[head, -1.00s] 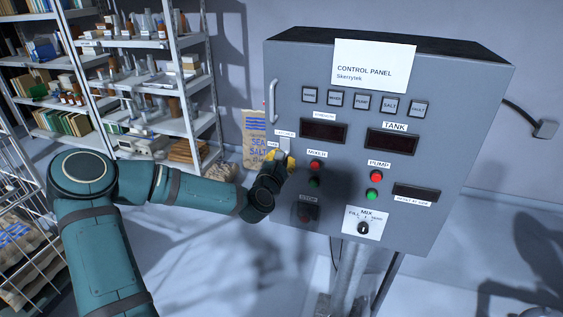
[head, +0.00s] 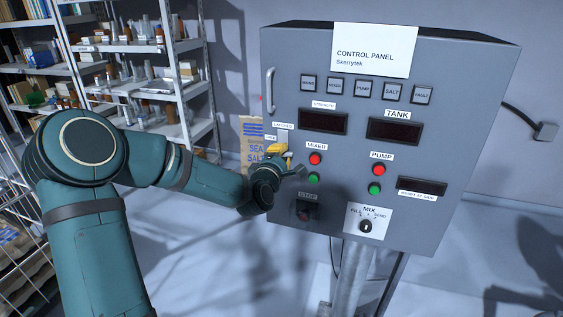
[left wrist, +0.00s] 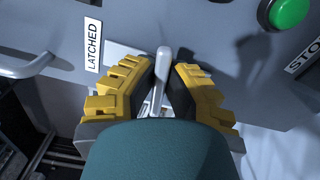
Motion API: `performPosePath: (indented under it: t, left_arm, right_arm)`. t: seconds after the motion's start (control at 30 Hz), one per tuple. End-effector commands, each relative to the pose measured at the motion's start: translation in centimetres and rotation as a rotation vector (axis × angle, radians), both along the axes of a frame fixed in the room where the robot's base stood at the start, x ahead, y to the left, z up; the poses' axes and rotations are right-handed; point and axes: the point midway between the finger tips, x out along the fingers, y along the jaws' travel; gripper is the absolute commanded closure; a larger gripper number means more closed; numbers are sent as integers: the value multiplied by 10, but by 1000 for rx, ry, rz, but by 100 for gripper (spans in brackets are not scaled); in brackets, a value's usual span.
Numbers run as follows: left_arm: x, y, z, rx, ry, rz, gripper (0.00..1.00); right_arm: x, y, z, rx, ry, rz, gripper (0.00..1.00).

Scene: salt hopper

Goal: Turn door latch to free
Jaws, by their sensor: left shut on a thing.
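The grey control panel (head: 340,205) stands right of centre in the head view. My left gripper (head: 278,150), with yellow finger pads, is at the panel's left edge, below the door handle (head: 270,90). In the left wrist view my left gripper (left wrist: 168,75) is shut on the grey door latch (left wrist: 161,66), whose lever stands between the two pads. The "LATCHED" label (left wrist: 93,45) is beside it and reads sideways there. In the head view the gripper mostly hides the latch; the "LATCHED" label (head: 283,126) shows just above. My right gripper is out of view.
Green (head: 313,179) and red buttons and a dark stop switch (head: 306,211) are close to the right of my gripper. The mix knob (head: 366,227) is lower right. A sea salt bag (head: 253,145) stands behind, and shelves (head: 150,90) are at back left.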

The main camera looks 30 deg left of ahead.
Motion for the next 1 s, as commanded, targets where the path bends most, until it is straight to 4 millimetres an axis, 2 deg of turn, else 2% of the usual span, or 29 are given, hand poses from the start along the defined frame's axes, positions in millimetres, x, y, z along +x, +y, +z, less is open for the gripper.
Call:
performPosePath:
  t: [0.03,0.3,0.93,1.0]
  left_arm:
    - [1,0,1,34,-2,1,100]
    - [1,0,1,155,28,1,100]
    - [1,0,2,199,41,2,100]
    - [1,0,2,199,41,2,68]
  right_arm:
    - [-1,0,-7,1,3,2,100]
    - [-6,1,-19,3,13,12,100]
    - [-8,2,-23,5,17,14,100]
    - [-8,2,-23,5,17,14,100]
